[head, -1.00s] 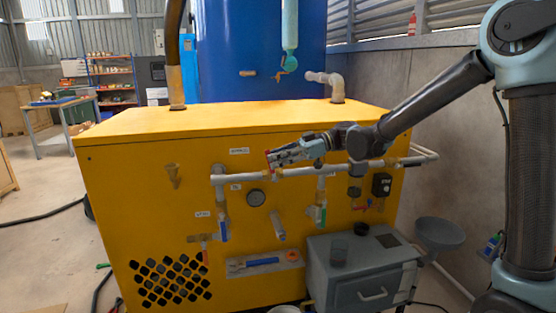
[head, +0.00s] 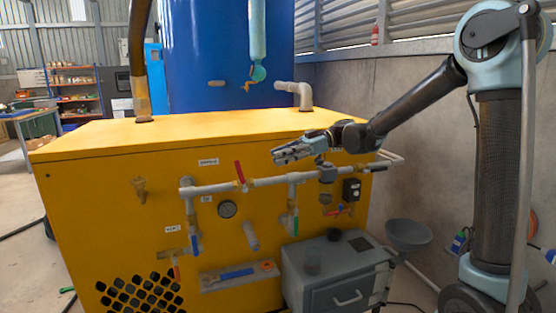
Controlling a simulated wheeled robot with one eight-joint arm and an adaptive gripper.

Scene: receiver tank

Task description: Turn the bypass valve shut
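A red-handled valve (head: 240,176) sits on the upper horizontal pipe of the yellow cabinet, its lever standing up across the pipe. Other valves have a blue handle (head: 194,245), a green handle (head: 295,224), an orange handle (head: 177,272) and a small red handle (head: 336,213). The small labels are too blurred to tell for sure which valve is the bypass. My gripper (head: 278,156) is in front of the panel, right of the upright red lever and apart from it. Its fingers point left. I cannot tell how far apart they are, and nothing shows in them.
The yellow cabinet (head: 95,205) carries a gauge (head: 227,209) and a tray with a blue tool (head: 238,277). A grey drawer box (head: 340,276) stands before its right side, with a dark cup (head: 312,262) on top. A grey funnel (head: 408,233) is further right.

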